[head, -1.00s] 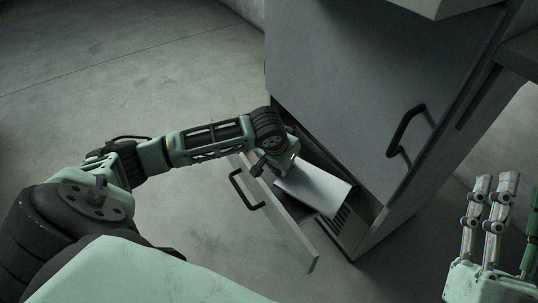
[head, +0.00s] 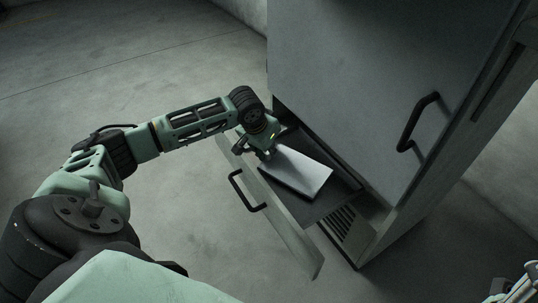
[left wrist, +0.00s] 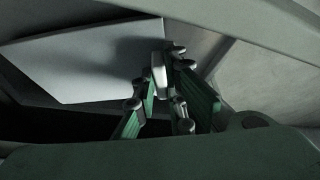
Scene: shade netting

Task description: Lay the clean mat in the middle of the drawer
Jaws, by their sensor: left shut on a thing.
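The clean mat (head: 298,174) is a flat, pale rectangular sheet over the open drawer at the foot of the grey cabinet. My left gripper (head: 264,146) is shut on the mat's near-left end. The left wrist view shows the pale sheet (left wrist: 90,62) reaching to my left fingers (left wrist: 163,92). The drawer's pale front (head: 275,215) has a black handle, and its dark floor (head: 338,192) shows to the right of the mat. I cannot tell whether the mat touches the floor. Only a bit of my right gripper (head: 516,284) shows, at the lower right corner.
The cabinet's grey door (head: 365,85) with a black handle (head: 418,122) stands shut above and behind the drawer. A slotted vent (head: 343,224) is low on the cabinet beside the drawer. The concrete floor (head: 110,60) to the left is clear.

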